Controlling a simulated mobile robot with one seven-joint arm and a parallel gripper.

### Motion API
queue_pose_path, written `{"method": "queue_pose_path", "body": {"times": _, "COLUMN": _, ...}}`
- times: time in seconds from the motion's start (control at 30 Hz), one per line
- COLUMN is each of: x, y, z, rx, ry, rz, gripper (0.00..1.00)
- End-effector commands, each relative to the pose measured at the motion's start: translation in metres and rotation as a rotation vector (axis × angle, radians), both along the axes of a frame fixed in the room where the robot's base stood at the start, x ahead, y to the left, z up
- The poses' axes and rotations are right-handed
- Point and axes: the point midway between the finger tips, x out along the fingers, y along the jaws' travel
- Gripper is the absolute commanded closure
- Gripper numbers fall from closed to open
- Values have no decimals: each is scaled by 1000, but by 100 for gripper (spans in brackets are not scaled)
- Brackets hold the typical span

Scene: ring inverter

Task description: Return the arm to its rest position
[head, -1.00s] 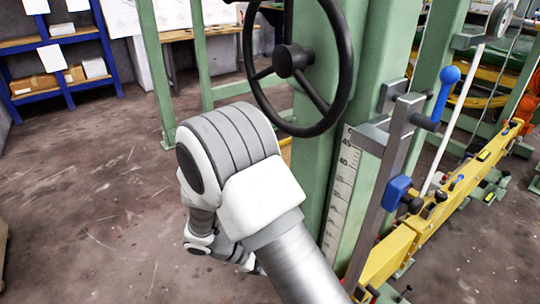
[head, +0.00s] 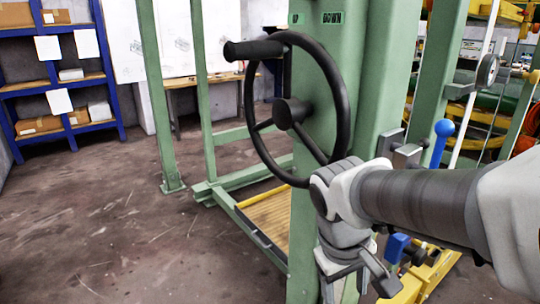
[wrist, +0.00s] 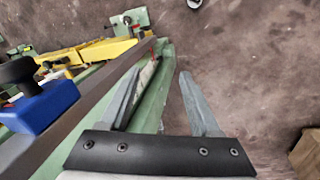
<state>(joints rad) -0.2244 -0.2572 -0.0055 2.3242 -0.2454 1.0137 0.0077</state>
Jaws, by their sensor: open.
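My arm reaches in from the right of the head view, in front of the green machine post. My gripper (head: 355,286) hangs at its end, pointing down, just below the black handwheel (head: 289,113) and left of the blue block (head: 397,248). In the wrist view my gripper (wrist: 160,76) is open, with its two grey fingers apart and nothing between them. Bare floor and part of a green base show beyond the fingers. The blue block (wrist: 38,106) with a black knob is close on the left there.
The green post (head: 390,70) stands close behind my arm. A blue-topped lever (head: 441,140) and yellow beam (head: 440,270) are on the right. A blue shelf (head: 60,80) stands at the back left. The floor (head: 120,235) at left is clear. A cardboard box (wrist: 307,153) shows at the wrist view's right edge.

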Motion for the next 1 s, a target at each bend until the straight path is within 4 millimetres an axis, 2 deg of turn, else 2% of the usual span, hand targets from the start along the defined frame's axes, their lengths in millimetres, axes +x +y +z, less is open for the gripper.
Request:
{"method": "queue_pose_path", "body": {"times": 0.03, "x": -6, "y": -4, "z": 9, "rx": 35, "ry": -48, "rz": -37, "gripper": 37}}
{"method": "queue_pose_path", "body": {"times": 0.2, "x": -25, "y": -10, "z": 30, "rx": 141, "ry": -186, "rz": -141, "gripper": 37}}
{"method": "queue_pose_path", "body": {"times": 0.53, "x": -53, "y": -15, "z": 58, "rx": 287, "ry": -419, "rz": -286, "gripper": 37}}
{"method": "queue_pose_path", "body": {"times": 0.6, "x": -51, "y": -14, "z": 84, "rx": 282, "ry": -404, "rz": -279, "gripper": 37}}
{"method": "queue_pose_path", "body": {"times": 0.77, "x": -50, "y": -14, "z": 118, "rx": 281, "ry": -402, "rz": -277, "gripper": 37}}
{"method": "queue_pose_path", "body": {"times": 1.0, "x": -50, "y": -14, "z": 180, "rx": 281, "ry": -401, "rz": -276, "gripper": 37}}
